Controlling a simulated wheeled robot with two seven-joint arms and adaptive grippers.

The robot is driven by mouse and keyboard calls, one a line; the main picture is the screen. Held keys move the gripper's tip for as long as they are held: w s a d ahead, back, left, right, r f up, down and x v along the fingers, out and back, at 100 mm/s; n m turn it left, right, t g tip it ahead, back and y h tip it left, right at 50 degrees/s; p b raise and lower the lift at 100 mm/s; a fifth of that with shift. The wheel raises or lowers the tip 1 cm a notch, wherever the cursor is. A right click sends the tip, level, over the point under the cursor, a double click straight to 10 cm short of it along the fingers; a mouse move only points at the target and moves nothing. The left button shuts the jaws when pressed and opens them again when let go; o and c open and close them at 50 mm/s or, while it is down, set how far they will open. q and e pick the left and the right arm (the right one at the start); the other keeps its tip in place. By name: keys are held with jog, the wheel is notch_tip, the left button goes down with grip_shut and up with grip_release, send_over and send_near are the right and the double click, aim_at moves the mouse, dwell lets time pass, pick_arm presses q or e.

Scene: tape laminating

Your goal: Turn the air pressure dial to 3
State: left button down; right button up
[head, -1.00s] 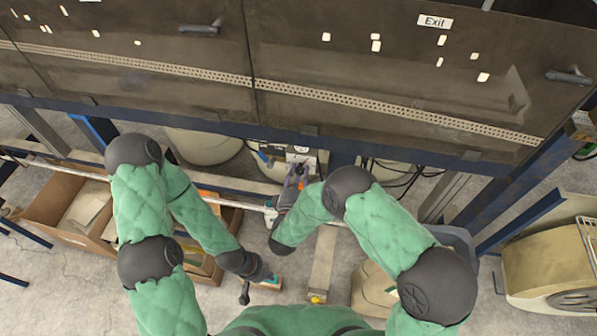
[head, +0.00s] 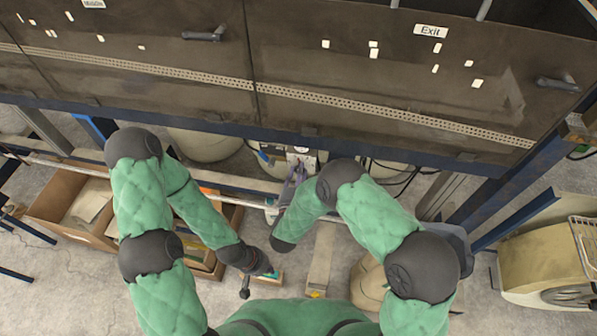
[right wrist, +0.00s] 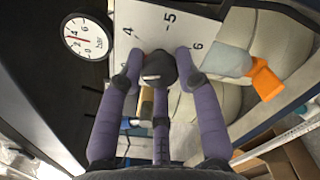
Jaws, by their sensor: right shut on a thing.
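The black dial knob (right wrist: 158,66) sits in front of a white plate (right wrist: 203,27) marked 4, 5 and 6 in the right wrist view. Any pointer on the knob is hard to make out. The purple fingers of my right gripper (right wrist: 157,72) are shut around the knob. A round white gauge (right wrist: 89,37) with a red needle is to the upper left; its exact reading is too small to tell. In the head view my right gripper (head: 291,183) reaches the white-plated unit (head: 300,157) under the machine's edge. My left gripper (head: 263,268) hangs low, away from the dial; its fingers are unclear.
The machine's large dark cover (head: 400,60) spans the top of the head view. Open cardboard boxes (head: 75,195) stand on the floor at the left. A beige cart-like unit (head: 545,260) stands at the right. An orange-ended part (right wrist: 266,80) is right of the knob.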

jog(key=shift+s+d+f+n, duration=0.1)
jog(key=shift+d+f+n, duration=0.05)
jog(key=shift+n, duration=1.15)
jog(key=o, duration=1.1)
jog(key=shift+o, duration=0.2)
jog(key=s+a, duration=0.2)
jog(key=s, duration=0.9)
jog(key=shift+s+a, duration=0.2)
jog(key=shift+s, duration=0.15)
